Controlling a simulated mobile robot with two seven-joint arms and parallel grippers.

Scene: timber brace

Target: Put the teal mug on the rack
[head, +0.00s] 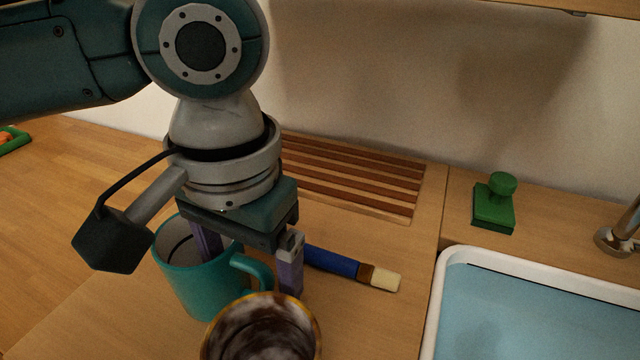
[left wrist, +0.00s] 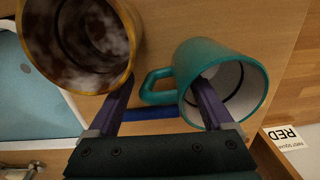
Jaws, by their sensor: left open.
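The teal mug (head: 205,290) stands upright on the wooden counter in the head view, its handle pointing right. It also shows in the left wrist view (left wrist: 188,62). My left gripper (head: 248,265) is open and points down at the mug. One finger reaches into the mug's mouth; the other is outside, beyond the handle, so wall and handle lie between the fingers. Contact cannot be told. The slatted wooden rack (head: 385,182) lies flat behind, against the wall, partly hidden by my arm. My right gripper is in neither view.
A mottled brown cup (head: 262,330) stands close to the outer finger. A blue-handled brush (head: 335,262) lies in front of the rack. A green stamp-like block (head: 494,208) and white-rimmed blue basin (head: 435,300) are at right. A "RED" card (left wrist: 286,138) shows in the wrist view.

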